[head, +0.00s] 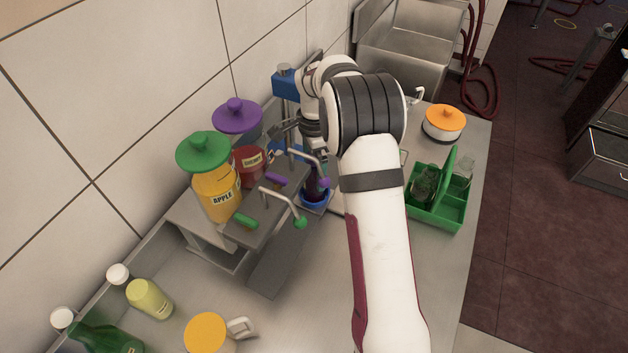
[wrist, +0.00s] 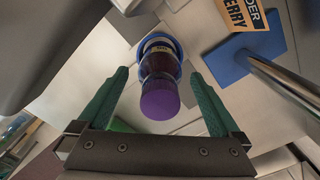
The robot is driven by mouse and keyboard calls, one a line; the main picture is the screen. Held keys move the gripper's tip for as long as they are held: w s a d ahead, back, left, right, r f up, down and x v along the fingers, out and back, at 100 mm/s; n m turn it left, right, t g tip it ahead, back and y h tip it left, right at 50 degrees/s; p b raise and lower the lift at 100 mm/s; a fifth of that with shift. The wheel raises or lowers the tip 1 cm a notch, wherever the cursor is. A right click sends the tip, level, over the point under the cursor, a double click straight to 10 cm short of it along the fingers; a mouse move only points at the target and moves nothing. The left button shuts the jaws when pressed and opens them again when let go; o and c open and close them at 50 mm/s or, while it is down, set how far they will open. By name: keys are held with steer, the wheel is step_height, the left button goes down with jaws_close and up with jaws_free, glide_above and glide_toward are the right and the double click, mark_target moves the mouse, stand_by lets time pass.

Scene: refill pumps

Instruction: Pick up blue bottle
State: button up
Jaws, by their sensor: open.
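In the wrist view, a bottle with a purple cap (wrist: 160,104) and a dark red-purple body stands with its lower end in a blue ring-shaped base (wrist: 178,48). No plainly blue bottle shows; blue appears at this bottle's base. My gripper (wrist: 158,76) is open, with one green finger on each side of the bottle and visible gaps on both sides. In the head view my arm hides most of the gripper.
A blue-topped stand (head: 287,84) is behind. A green caddy (head: 437,210) with glassware and an orange-lidded pot (head: 444,124) stand right.

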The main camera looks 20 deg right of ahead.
steer(key=shift+f, duration=0.75)
jaws_close()
